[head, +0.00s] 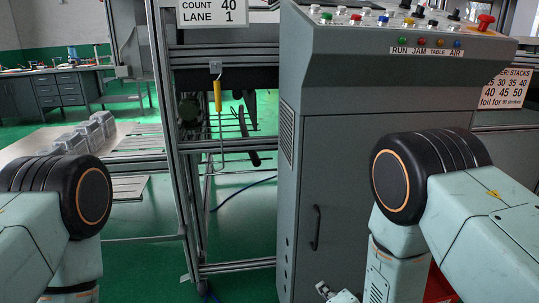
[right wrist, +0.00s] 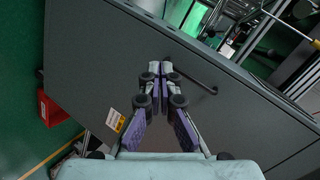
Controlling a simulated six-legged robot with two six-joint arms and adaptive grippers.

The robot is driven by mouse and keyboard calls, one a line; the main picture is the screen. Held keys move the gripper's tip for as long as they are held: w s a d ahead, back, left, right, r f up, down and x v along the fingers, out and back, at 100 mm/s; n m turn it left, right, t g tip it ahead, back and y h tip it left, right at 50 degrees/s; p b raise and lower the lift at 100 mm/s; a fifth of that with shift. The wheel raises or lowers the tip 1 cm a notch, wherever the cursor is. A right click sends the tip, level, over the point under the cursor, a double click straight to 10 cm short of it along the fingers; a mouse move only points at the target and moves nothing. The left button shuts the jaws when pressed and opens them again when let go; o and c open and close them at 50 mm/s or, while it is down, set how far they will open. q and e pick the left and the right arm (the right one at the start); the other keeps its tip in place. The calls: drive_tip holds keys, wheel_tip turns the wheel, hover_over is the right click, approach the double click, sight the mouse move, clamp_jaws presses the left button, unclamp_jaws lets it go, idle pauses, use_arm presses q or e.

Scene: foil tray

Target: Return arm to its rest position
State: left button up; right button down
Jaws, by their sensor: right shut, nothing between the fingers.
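My right gripper (head: 324,288) shows at the bottom of the head view, below and in front of the grey control cabinet (head: 345,180). In the right wrist view its fingers (right wrist: 161,68) are shut together with nothing between them. There the cabinet (right wrist: 90,60) fills most of the picture behind the fingers, and its dark door handle (right wrist: 197,78) lies just past the fingertips to the right. I cannot tell how far the fingertips are from the door. My right arm is bent, its forearm hanging down. My left arm is bent at the left edge; its gripper is out of view.
The control panel (head: 400,38) with coloured buttons tops the cabinet. An aluminium frame (head: 171,150) with a hanging yellow-handled tool (head: 217,95) stands left of it. Foil trays (head: 88,133) sit on a table at left. A red box (right wrist: 55,109) is beside the cabinet. Green floor lies between.

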drive_tip(key=s+d+f+n+g+h, duration=0.1)
drive_tip(key=s+d+f+n+g, duration=0.3)
drive_tip(key=s, duration=0.5)
drive_tip(key=s+d+f+n+g+h, duration=0.1)
drive_tip(key=s+d+f+n+g, duration=0.25)
drive_tip(key=s, duration=0.55)
drive_tip(key=s+f+n+g, duration=0.1)
drive_tip(key=s+g, duration=0.1)
drive_tip(key=s, duration=0.6)
drive_tip(key=s+d+f+n+g+h, duration=0.1)
drive_tip(key=s+n+g, duration=0.1)
drive_tip(key=s, duration=0.7)
drive_tip(key=shift+s+g, duration=0.15)
drive_tip(key=shift+g, duration=0.3)
